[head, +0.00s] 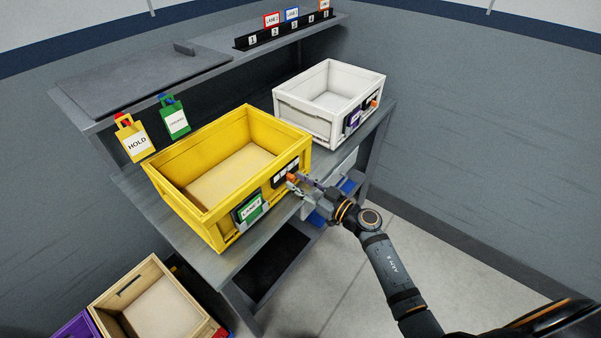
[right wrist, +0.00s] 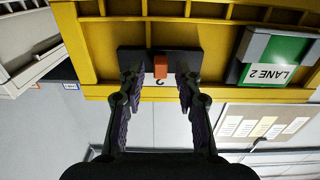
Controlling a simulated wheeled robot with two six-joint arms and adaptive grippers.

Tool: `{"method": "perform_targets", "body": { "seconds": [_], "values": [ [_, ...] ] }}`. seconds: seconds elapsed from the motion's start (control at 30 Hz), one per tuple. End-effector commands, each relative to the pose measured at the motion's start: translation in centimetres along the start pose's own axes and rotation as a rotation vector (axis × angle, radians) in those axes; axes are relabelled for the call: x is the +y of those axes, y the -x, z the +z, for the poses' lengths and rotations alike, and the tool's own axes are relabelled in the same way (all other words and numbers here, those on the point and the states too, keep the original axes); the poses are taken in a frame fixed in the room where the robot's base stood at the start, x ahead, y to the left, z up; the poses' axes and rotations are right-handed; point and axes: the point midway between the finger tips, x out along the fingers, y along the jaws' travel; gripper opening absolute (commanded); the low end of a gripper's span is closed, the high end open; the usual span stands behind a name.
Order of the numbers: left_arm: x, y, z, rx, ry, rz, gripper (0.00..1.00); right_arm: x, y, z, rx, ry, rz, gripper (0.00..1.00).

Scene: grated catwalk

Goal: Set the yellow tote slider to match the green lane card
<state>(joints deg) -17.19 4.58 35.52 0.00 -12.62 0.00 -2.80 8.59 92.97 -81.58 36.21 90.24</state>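The yellow tote (head: 225,135) stands on the bench shelf. A green card reading LANE 2 (head: 250,209) sits in a holder on its front; it also shows in the right wrist view (right wrist: 285,55). Right of it is a black slider strip (head: 281,174) with an orange knob (head: 292,176). In the right wrist view the strip (right wrist: 132,58) has the orange knob (right wrist: 160,67) near its middle and a partly hidden digit beside it. My right gripper (right wrist: 160,85) is open, one finger each side of the knob, without visible contact. My left gripper is not in view.
A white tote (head: 330,95) with its own slider stands behind to the right. A yellow HOLD tag (head: 136,143) and a green tag (head: 174,120) hang at the left. A numbered black rack (head: 290,30) is on the top shelf. A wooden bin (head: 155,305) stands below left.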

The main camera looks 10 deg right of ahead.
Motion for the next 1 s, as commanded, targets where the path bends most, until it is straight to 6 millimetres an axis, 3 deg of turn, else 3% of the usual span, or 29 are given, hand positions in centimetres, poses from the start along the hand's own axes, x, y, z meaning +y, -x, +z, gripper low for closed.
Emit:
{"method": "perform_targets", "body": {
  "seconds": [0.5,1.0],
  "values": [
    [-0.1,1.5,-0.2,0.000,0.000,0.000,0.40,0.0,4.8,-0.1,-0.003,0.002,-0.001,0.34],
    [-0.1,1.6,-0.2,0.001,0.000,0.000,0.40,0.0,5.5,0.0,0.000,0.001,0.000,0.34]
  ]
}}
